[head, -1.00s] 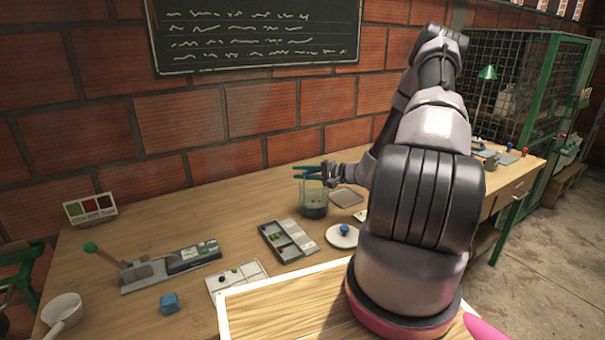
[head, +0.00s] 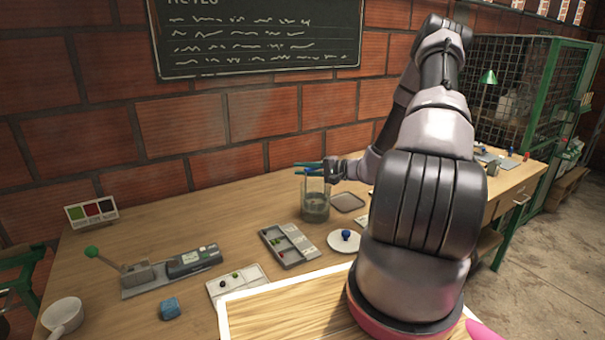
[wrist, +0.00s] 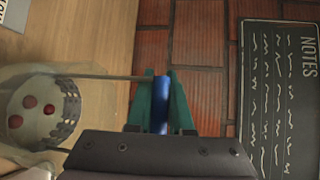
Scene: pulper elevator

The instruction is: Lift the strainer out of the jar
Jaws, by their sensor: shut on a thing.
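The strainer (wrist: 70,112) shows in the wrist view as a dark slotted basket with several red balls by it. Its thin rod runs right to a blue handle (wrist: 161,103). My gripper (wrist: 160,90) has teal fingers shut on this handle. The clear glass jar (head: 315,203) stands upright on the table in the head view, with murky greenish content low inside. Its pale round wall (wrist: 25,85) surrounds the basket in the wrist view. My gripper (head: 308,168) is level with or just above the jar's rim. The head view does not show the basket clearly.
A grey sorting tray (head: 289,262), a white disc with a blue knob (head: 345,241) and a flat grey plate (head: 347,202) lie near the jar. A brick wall with a chalkboard (head: 260,40) stands behind.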

